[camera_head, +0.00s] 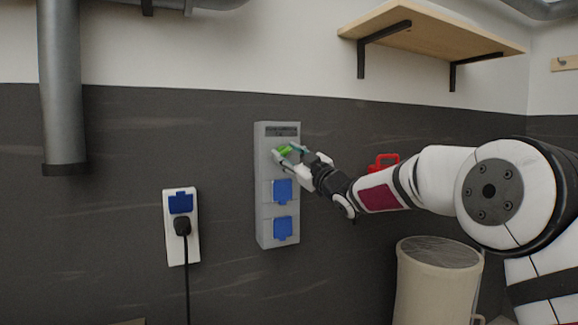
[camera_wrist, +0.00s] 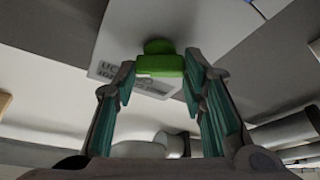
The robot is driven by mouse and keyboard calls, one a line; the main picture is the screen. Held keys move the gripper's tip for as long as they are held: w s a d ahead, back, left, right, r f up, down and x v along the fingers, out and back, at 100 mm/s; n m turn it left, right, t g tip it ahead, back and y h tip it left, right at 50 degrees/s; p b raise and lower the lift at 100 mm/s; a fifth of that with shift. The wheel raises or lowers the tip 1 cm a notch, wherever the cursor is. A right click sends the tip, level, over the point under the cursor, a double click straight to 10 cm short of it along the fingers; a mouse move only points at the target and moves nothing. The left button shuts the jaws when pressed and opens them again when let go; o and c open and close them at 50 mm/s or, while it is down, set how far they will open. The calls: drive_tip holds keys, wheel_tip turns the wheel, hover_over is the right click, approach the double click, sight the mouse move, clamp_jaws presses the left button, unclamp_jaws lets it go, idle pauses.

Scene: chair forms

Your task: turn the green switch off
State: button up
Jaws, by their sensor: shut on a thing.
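The green switch (camera_head: 284,150) sits near the top of a grey wall box (camera_head: 264,215). In the wrist view the green switch (camera_wrist: 160,62) lies between the fingertips. My gripper (camera_head: 289,150) reaches the box from the right and is shut on the switch. In the wrist view my gripper (camera_wrist: 160,70) has one teal-padded finger on each side of it. A pale label with dark lettering (camera_wrist: 105,70) shows beside the switch. My fingers partly cover the switch in the head view.
Two blue socket covers (camera_head: 282,190) are on the box below the switch. A white socket with a plugged black cable (camera_head: 182,226) is to the left. A wooden shelf (camera_head: 440,32), a red object (camera_head: 383,162) and a bin (camera_head: 438,285) are to the right.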

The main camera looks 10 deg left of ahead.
drive_tip(key=n, duration=0.2)
drive_tip(key=n+g, duration=0.1)
drive_tip(key=shift+n+g+y, duration=0.3)
drive_tip(key=shift+n, duration=0.1)
drive_tip(key=n+g+p, duration=0.1)
drive_tip(key=n, duration=0.2)
drive_tip(key=shift+r+g, duration=0.15)
drive_tip(key=shift+g, duration=0.25)
drive_tip(key=n+g+p, duration=0.1)
drive_tip(key=n, duration=0.3)
drive_tip(key=shift+p, duration=0.35)
drive_tip(key=shift+n+g+h+p, duration=0.5)
drive_tip(key=shift+n+h+p, duration=0.15)
drive_tip(key=shift+n, duration=0.85)
drive_tip(key=o, duration=1.2)
drive_tip(key=shift+c, duration=0.2)
drive_tip(key=shift+d, duration=0.15)
